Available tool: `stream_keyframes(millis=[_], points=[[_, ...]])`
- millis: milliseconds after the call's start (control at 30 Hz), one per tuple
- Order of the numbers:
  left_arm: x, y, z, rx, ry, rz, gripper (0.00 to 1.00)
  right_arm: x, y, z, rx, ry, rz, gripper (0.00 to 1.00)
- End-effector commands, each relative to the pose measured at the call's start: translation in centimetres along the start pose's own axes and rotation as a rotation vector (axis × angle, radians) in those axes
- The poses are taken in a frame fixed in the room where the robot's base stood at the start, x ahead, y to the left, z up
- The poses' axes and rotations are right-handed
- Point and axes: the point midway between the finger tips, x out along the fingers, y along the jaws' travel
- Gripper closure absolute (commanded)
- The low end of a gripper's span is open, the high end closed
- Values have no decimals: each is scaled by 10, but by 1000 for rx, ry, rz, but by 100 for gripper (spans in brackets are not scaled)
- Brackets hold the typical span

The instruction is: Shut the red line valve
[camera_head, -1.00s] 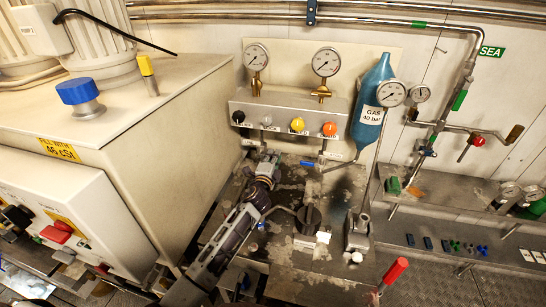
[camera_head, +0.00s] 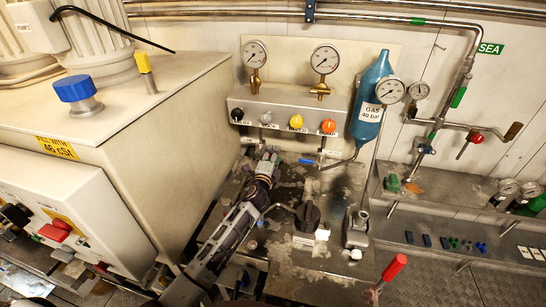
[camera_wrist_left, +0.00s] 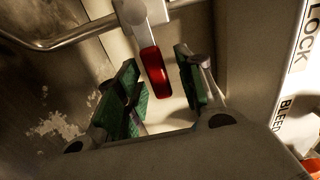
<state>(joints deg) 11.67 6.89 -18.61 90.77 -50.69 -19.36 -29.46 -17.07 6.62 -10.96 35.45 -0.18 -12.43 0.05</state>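A red valve handle (camera_wrist_left: 155,72) hangs from a pale metal stem in the left wrist view. My left gripper (camera_wrist_left: 160,85) is open, with one green-padded finger on each side of the handle. Gaps show between the handle and both pads, so it is not gripped. In the head view my left gripper (camera_head: 269,158) is just below the left part of the grey knob panel (camera_head: 285,105). I cannot make out the red handle at the gripper there. My right gripper is not in view.
A metal pipe (camera_wrist_left: 60,45) curves close to the left finger. A panel edge with LOCK and BLEED lettering (camera_wrist_left: 297,85) stands at right. In the head view, a blue gas bottle (camera_head: 371,110), a red-tipped lever (camera_head: 394,268) and a large cabinet (camera_head: 165,110) surround the work area.

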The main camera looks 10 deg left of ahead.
Motion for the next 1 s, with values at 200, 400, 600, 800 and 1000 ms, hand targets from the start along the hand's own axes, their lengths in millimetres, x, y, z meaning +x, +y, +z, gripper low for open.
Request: stream_keyframes(millis=[200,400,600,800,1000], points=[[-1,0,0,0,0,-1,62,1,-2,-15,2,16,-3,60],[-8,0,0,0,-1,0,62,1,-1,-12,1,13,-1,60],[-24,0,0,0,0,0,62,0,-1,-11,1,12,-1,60],[-43,0,0,0,0,0,62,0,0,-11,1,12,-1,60],[-61,1,0,1,0,1,62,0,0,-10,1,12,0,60]])
